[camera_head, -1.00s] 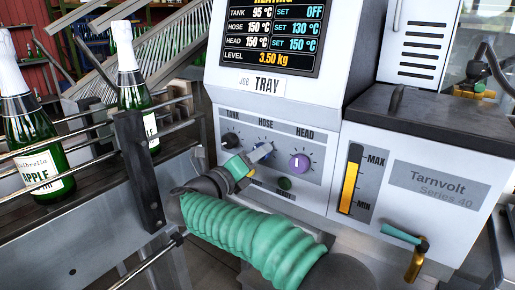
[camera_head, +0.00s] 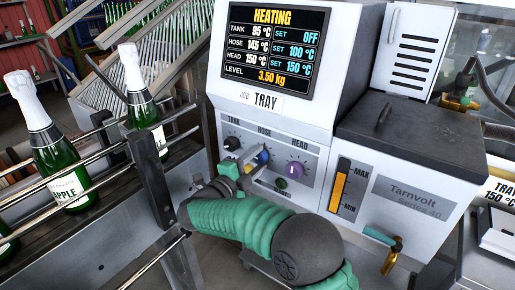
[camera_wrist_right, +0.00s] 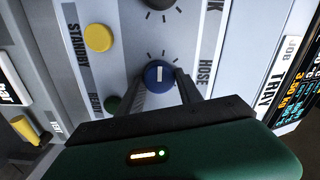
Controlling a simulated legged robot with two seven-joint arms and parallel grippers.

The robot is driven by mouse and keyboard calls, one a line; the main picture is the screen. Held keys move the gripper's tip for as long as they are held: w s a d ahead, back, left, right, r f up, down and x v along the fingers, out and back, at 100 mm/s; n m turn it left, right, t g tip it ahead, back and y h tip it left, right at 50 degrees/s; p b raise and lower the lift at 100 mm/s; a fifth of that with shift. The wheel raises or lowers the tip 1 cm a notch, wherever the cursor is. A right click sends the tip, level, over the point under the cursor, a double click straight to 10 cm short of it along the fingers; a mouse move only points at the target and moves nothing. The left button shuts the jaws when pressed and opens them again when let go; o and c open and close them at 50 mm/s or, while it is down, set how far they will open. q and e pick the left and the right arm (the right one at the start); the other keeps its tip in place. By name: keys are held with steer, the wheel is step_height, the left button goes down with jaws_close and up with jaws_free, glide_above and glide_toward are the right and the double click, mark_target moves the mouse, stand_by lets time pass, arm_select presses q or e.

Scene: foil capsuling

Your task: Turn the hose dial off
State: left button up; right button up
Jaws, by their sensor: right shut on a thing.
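The blue hose dial (camera_head: 264,157) is on the machine's front panel, under the HOSE label, between the dark tank dial (camera_head: 232,143) and the purple head dial (camera_head: 295,169). My right gripper (camera_head: 256,160) is shut on the hose dial. In the right wrist view the hose dial (camera_wrist_right: 159,75) sits between the two dark fingertips of my gripper (camera_wrist_right: 161,84), its white mark visible. The display (camera_head: 270,47) reads HEATING, with hose 145 °C and set 100 °C. Tank set reads OFF and head set 150 °C. My left gripper is not in view.
A yellow button (camera_wrist_right: 98,37) and a green button (camera_wrist_right: 113,104) are close to the dial. A conveyor with rails (camera_head: 100,165) and green bottles (camera_head: 54,150) stands at the left. A teal-handled tap (camera_head: 380,236) sticks out at the lower right.

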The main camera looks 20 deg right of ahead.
steer(key=n+p, duration=0.4)
steer(key=p, duration=0.1)
steer(key=shift+a, duration=0.2)
steer(key=shift+f+n+p, duration=0.2)
steer(key=shift+n+p, duration=0.8)
steer(key=shift+p, duration=0.05)
steer(key=shift+f+n+p, duration=0.15)
steer(key=shift+n+p, duration=0.15)
steer(key=shift+f, duration=0.1)
steer(key=o, duration=1.1)
steer(key=shift+c, duration=0.2)
steer(key=o, duration=0.3)
steer(key=shift+w+a, duration=0.1)
steer(key=shift+r, duration=0.2)
steer(key=shift+r, duration=0.1)
